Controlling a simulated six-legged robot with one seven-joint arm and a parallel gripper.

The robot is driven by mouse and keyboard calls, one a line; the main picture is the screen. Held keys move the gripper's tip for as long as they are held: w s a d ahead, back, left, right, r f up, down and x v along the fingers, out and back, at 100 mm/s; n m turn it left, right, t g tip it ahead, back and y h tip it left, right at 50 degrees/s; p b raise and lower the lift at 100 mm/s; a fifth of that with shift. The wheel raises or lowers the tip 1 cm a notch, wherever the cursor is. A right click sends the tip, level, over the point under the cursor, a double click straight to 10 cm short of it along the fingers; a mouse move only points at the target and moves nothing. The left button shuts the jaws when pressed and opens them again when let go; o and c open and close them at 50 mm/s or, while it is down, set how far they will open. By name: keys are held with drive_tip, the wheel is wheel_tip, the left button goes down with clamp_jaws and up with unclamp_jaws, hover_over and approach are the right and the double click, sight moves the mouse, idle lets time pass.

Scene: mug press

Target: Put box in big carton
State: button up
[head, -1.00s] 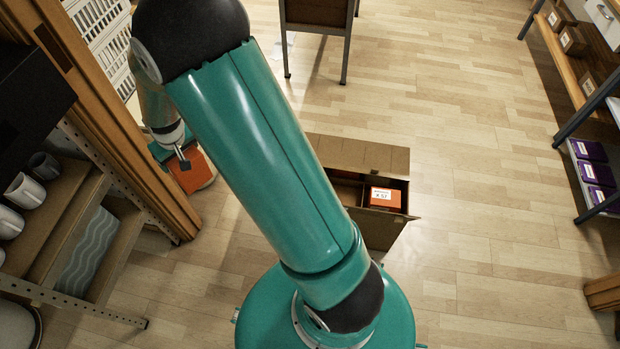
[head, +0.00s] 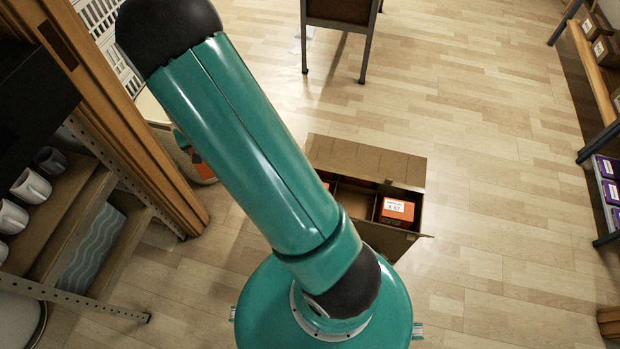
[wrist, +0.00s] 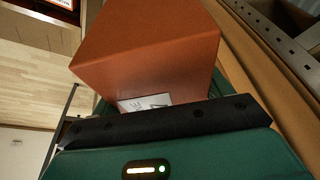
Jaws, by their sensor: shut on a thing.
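An orange box (wrist: 145,55) with a white label fills the middle of the wrist view. My gripper (wrist: 165,115) is shut on it, and the black finger edge covers the lower part of the box and its label. In the head view my arm hides most of the gripper, and only a sliver of the orange box (head: 201,165) shows left of the arm. The big brown carton (head: 395,245) stands open on the floor in front of my body, flaps out. An orange box with a white label (head: 397,212) sits in its right compartment. Part of another orange item shows at its left, beside my arm.
A rack with white mugs (head: 32,186) and a wooden post (head: 150,140) stand close on the left. Shelves with purple boxes (head: 607,168) are at the right. A small table (head: 340,12) stands at the back. The floor right of the carton is clear.

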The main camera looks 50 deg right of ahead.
drive_tip(key=s+d+f+m+g+h, duration=0.1)
drive_tip(key=s+d+f+m+g, duration=0.1)
drive_tip(key=s+d+f+m, duration=0.65)
drive_tip(key=s+d+f+m+g+h, duration=0.1)
drive_tip(key=s+d+f+m, duration=0.3)
drive_tip(key=d+f, duration=0.8)
drive_tip(key=s+d+f+m+g+y, duration=0.1)
drive_tip(key=s+d+f+m+g, duration=0.1)
drive_tip(key=s+d+f+m, duration=0.7)
drive_tip(key=s+d+f+m+g+y, duration=0.1)
drive_tip(key=s+d+f+m, duration=0.35)
drive_tip(key=s, duration=0.85)
drive_tip(key=shift+w+f+x, duration=0.1)
drive_tip(key=shift+w+x, duration=0.2)
drive_tip(key=shift+x, duration=1.2)
drive_tip(key=shift+w+f+x, duration=0.1)
drive_tip(key=shift+w+x, duration=0.15)
drive_tip(key=shift+x, duration=1.25)
drive_tip(key=shift+w+x, duration=0.3)
drive_tip(key=shift+x, duration=1.2)
drive_tip(key=shift+f, duration=0.15)
drive_tip(key=o, duration=1.3)
